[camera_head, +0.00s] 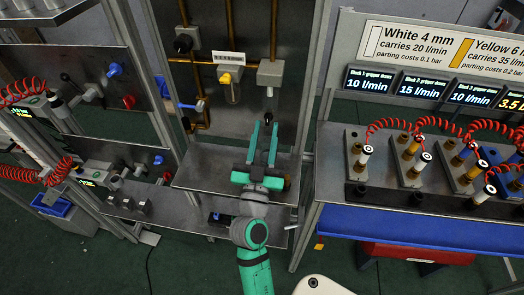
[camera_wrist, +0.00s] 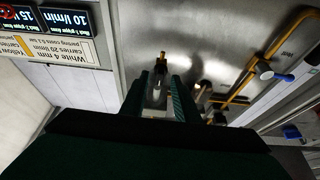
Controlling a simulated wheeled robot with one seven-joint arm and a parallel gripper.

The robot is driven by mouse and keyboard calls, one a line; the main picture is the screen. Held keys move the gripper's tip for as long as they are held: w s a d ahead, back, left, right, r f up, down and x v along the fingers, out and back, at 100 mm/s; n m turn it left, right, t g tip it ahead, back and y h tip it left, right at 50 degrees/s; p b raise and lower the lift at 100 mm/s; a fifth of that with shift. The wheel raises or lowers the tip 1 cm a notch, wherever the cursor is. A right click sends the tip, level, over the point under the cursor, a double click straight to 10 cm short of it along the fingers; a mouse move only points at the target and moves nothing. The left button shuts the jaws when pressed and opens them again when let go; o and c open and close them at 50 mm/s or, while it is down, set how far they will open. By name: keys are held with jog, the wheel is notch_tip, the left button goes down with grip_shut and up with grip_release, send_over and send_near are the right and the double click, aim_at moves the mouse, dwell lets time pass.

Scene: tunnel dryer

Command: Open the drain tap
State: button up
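No part is readably labelled as the drain tap. A blue-handled valve (camera_head: 188,106) sits low on the left copper pipe of the middle panel; a blue handle (camera_wrist: 284,78) shows on a pipe in the wrist view. A grey box (camera_head: 270,74) on the panel has a small dark fitting (camera_head: 269,118) below it. My gripper (camera_head: 265,124) points at this fitting, with its two teal fingers apart. In the wrist view, a small grey fitting with a yellow tip (camera_wrist: 161,60) shows between and beyond the fingers (camera_wrist: 160,84). I cannot tell whether they touch it.
A yellow-topped bowl (camera_head: 229,84) hangs left of the grey box. A metal shelf (camera_head: 208,172) lies below the panel. To the right stands a bench with several fittings, red coiled hoses and a blue front edge (camera_head: 400,222). Another blue handle (camera_wrist: 291,132) shows in the wrist view.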

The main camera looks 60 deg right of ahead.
jog(key=v, duration=0.9)
jog(key=shift+s+a, duration=0.15)
jog(key=shift+a, duration=0.2)
jog(key=shift+f, duration=0.2)
jog(key=w+a+f+n+t+y, duration=0.2)
jog(key=a+f+n+t+y, duration=0.15)
jog(key=a+f+y, duration=0.4)
jog(key=w+a+f+n+t+y, duration=0.1)
jog(key=a+f+n+t+y, duration=0.3)
jog(key=a+f, duration=0.65)
jog(key=s+a+f+n+y, duration=0.1)
jog(key=s+a+n+y, duration=0.5)
jog(key=s+a, duration=0.8)
jog(key=a+y, duration=0.3)
jog(key=a, duration=0.1)
jog(key=shift+a, duration=0.3)
jog(key=shift+s+g+y, duration=0.1)
jog(key=shift+g+y, duration=0.15)
